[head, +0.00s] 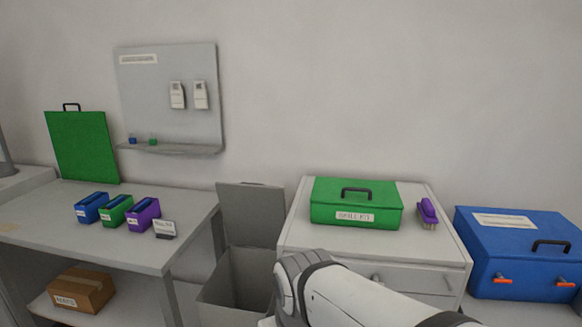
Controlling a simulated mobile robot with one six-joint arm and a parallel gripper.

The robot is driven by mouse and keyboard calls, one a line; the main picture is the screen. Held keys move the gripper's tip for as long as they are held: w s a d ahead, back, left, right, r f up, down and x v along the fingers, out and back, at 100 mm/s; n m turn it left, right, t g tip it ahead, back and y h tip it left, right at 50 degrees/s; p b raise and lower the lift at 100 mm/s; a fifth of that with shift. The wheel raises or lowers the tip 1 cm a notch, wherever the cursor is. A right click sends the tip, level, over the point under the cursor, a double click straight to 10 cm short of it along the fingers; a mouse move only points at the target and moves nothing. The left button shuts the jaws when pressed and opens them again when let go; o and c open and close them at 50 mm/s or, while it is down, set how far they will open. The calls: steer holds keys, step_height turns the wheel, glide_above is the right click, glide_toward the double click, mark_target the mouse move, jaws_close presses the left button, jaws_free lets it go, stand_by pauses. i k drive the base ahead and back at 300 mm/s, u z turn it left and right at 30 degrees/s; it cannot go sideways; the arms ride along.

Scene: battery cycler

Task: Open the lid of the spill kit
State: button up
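The spill kit (325,211) is a green box with a white label on its front. It sits on top of a light grey drawer cabinet. Its lid (378,191) is shut and has a dark handle (356,192) on it. My arm shows at the bottom centre, in front of the cabinet and below the kit. My gripper's fingers are not visible, so whether it is open or shut does not show.
A purple brush (428,212) lies right of the kit on the cabinet (440,246). A blue chest (520,262) stands further right. A grey bin (237,290) with a raised lid is left. A table (60,238) holds small coloured bins and a green panel (82,147).

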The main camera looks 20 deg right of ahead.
mark_target(330, 190)
steer(key=z, duration=0.4)
steer(key=i, duration=0.8)
steer(key=z, duration=0.6)
steer(key=k, duration=0.95)
steer(key=z, duration=0.15)
steer(key=i, duration=0.95)
steer(key=u, duration=0.05)
